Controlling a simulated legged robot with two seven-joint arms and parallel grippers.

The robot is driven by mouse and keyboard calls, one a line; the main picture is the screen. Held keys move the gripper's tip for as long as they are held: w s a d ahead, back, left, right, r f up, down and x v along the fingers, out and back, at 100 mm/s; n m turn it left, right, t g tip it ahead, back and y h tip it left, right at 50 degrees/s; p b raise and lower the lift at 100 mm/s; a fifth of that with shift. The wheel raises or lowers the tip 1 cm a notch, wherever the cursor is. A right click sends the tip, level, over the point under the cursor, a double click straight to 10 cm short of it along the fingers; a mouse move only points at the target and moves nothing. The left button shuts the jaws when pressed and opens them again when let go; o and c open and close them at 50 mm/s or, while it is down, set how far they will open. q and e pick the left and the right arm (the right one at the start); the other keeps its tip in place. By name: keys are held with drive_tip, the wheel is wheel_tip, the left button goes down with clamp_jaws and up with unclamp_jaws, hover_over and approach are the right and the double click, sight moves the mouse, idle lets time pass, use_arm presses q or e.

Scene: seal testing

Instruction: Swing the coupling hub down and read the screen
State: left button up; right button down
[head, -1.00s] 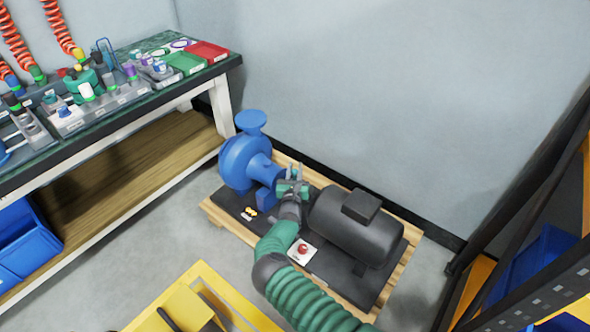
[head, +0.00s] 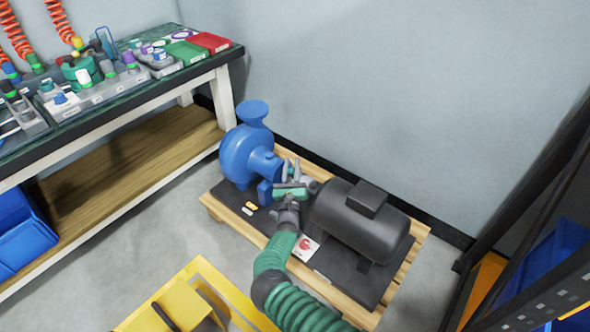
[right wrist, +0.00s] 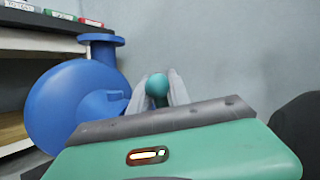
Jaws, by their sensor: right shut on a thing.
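My right gripper (head: 291,168) is between the blue pump (head: 243,158) and the dark grey motor (head: 362,222). In the right wrist view its two grey fingers (right wrist: 159,92) are shut around a teal ball-shaped knob (right wrist: 158,84). The coupling hub itself is hidden behind my gripper, so I cannot tell its angle. The blue pump also shows at the left in the right wrist view (right wrist: 80,105). I cannot make out a readable screen in either view. My left gripper is not in view.
Pump and motor stand on a dark base on a wooden pallet (head: 213,207). A white box with a red button (head: 305,243) and small yellow and white pieces (head: 250,208) lie on it. A workbench (head: 150,88) is at left, a yellow frame (head: 205,268) in front, a rack at right.

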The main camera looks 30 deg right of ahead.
drive_tip(key=shift+s+a+f+n+t+b, duration=0.3)
drive_tip(key=shift+n+t+b, duration=0.2)
drive_tip(key=shift+b, duration=0.3)
drive_tip(key=shift+s+a+f+n+t+b, duration=0.15)
drive_tip(key=shift+a+n+t+b, duration=0.3)
drive_tip(key=shift+b, duration=0.3)
drive_tip(key=shift+a+r+n+t+b, duration=0.1)
drive_tip(key=shift+a+n+t+b, duration=0.05)
drive_tip(key=shift+n+t+b, duration=0.25)
drive_tip(key=c, duration=1.4)
unclamp_jaws()
drive_tip(key=shift+r, duration=0.1)
drive_tip(key=shift+r, duration=0.1)
